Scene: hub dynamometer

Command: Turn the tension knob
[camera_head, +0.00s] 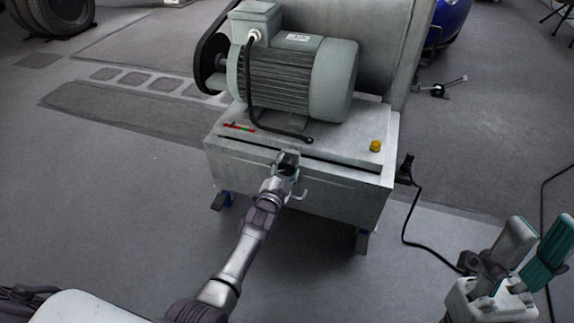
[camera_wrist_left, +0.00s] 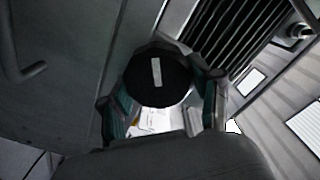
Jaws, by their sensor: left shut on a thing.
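The tension knob (camera_wrist_left: 157,78) is round and black with a white line on its face, on the front of the grey motor cabinet (camera_head: 245,170). In the wrist view the white line is close to upright, leaning slightly. My left gripper (camera_head: 288,163) is at the cabinet's front upper edge and hides the knob in the head view. In the wrist view its teal-padded fingers (camera_wrist_left: 160,100) sit on both sides of the knob, shut on it. My right gripper (camera_head: 540,230) is at the lower right of the head view, fingers apart and empty, away from the cabinet.
A grey electric motor (camera_head: 295,75) with a black cable stands on the cabinet. A yellow button (camera_head: 376,146) is on the cabinet's top right. A black plug and cord (camera_head: 408,215) hang at its right side. A handle (camera_wrist_left: 25,70) shows in the wrist view. Floor in front is clear.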

